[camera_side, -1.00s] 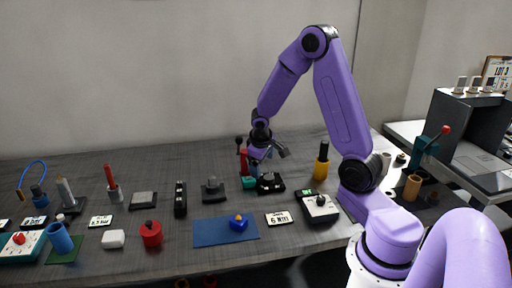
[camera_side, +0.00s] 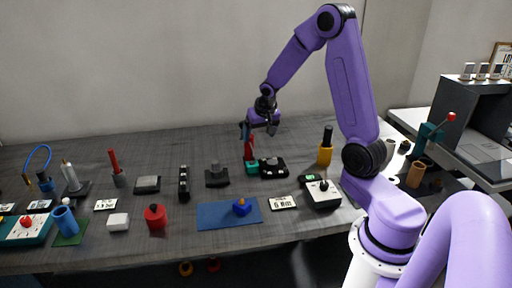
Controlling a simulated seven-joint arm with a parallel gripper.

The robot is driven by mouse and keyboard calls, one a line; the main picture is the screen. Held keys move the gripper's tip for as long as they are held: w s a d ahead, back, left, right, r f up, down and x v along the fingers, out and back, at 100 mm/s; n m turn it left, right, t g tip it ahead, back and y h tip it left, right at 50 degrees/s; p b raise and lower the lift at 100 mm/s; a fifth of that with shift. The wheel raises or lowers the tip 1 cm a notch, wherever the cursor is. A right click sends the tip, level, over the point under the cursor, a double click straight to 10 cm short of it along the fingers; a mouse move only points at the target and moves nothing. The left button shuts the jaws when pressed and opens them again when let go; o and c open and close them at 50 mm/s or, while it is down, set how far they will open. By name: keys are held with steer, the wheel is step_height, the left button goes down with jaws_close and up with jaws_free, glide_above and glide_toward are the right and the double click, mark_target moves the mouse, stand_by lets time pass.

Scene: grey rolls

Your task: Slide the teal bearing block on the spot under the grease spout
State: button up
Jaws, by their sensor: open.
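A small teal block-like part (camera_side: 251,167) sits on the table below my gripper, at the foot of a red upright (camera_side: 249,143). It touches or nearly touches a black device (camera_side: 273,168) on its right. I cannot tell whether this teal part is a separate bearing block or the base of the red upright, and no grease spout or marked spot can be made out clearly. My gripper (camera_side: 261,127) is open and empty, pointing down above the teal part and close to the top of the red upright.
A yellow cylinder with a black top (camera_side: 325,150) and a white-topped device (camera_side: 322,194) stand to the right. A blue mat (camera_side: 215,215) bearing a blue block (camera_side: 242,207) lies in front. A black stepped block (camera_side: 217,176) is to the left. The table behind is clear.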

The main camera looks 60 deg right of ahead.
mark_target(252, 162)
steer(key=x, duration=1.6)
steer(key=shift+f, duration=0.35)
steer(key=c, duration=1.5)
steer(key=o, duration=1.4)
steer(key=shift+r, duration=0.1)
steer(key=v, duration=1.7)
steer(key=shift+r, duration=0.15)
